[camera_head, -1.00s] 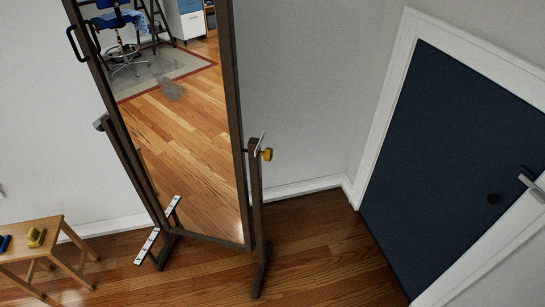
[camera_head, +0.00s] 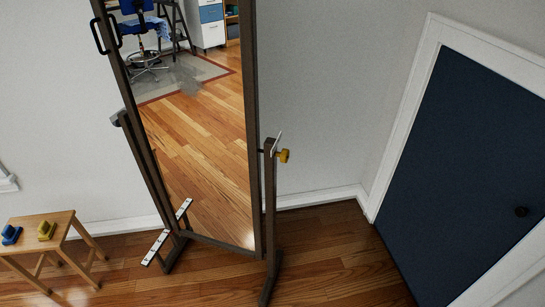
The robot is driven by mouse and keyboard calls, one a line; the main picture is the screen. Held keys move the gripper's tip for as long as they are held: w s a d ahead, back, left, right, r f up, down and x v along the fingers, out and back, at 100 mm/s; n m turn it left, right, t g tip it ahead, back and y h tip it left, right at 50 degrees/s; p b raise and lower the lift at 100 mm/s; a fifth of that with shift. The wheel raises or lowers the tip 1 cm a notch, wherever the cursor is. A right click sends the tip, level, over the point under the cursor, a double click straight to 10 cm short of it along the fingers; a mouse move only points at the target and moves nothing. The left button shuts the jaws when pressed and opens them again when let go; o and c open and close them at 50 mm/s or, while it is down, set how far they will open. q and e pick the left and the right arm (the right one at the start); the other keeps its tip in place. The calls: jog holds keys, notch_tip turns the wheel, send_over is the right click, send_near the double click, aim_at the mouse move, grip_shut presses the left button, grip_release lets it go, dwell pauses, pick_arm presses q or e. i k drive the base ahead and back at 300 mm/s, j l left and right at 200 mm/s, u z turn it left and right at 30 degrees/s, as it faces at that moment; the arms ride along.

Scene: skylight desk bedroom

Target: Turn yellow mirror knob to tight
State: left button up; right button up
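A grey knob (camera_head: 117,118) shows on the left post. Neither of my grippers is in the head view.
A wooden stool (camera_head: 60,221) at the lower left bears a blue object (camera_head: 11,235) and a yellow object (camera_head: 47,230). A dark blue door (camera_head: 465,165) in a white frame is at the right. Wooden floor (camera_head: 330,255) is free between mirror and door.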

aim_at(284, 156)
jog(key=i+l+u, duration=0.15)
jog(key=u, duration=0.25)
jog(key=i+l+u, duration=0.1)
jog(key=u, duration=0.3)
jog(key=l+u, duration=0.45)
jog(key=i+l+u, duration=0.1)
jog(key=u, duration=0.3)
